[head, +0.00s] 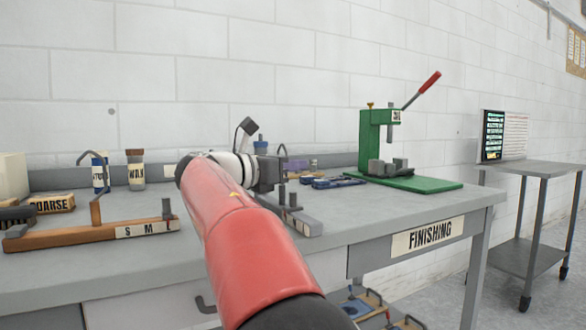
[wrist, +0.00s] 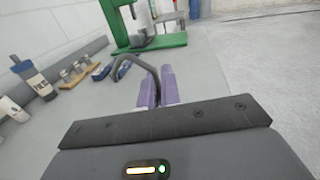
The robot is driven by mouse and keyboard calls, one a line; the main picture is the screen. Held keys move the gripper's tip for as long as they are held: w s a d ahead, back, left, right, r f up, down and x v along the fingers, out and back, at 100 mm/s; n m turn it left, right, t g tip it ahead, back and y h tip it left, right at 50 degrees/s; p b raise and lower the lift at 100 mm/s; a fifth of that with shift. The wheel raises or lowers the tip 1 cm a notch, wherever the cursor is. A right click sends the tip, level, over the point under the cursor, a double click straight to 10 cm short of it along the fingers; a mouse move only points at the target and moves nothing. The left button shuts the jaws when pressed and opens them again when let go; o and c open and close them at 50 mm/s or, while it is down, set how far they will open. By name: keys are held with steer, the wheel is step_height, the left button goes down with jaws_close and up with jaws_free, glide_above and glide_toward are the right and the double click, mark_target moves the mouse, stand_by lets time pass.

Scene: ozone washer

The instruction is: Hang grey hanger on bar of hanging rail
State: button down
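The grey hanger has a curved dark grey hook, which shows in the wrist view (wrist: 148,68). Its grey bar and short peg show in the head view (head: 304,226), low over the bench near the front edge; I cannot tell whether the bar touches the bench. My gripper's two purple fingers (wrist: 158,88) are close together, with the hook's stem in the narrow gap between them, so they look shut on it. In the head view my red arm hides much of the gripper and the hanger's left part. I do not see the hanging rail clearly in either view.
A similar wooden hanger (head: 85,233) marked S M L stands at left, near brushes (head: 52,204) and bottles (head: 135,172). A green press (head: 378,135) with a red-handled lever stands at the back right. A grey cart (head: 545,170) stands beyond the bench.

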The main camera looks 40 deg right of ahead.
steer(key=c, duration=1.6)
jaws_free()
steer(key=a, duration=0.8)
steer(key=a+p, duration=0.1)
steer(key=a, duration=0.3)
steer(key=shift+w, duration=0.25)
steer(key=shift+s, duration=0.1)
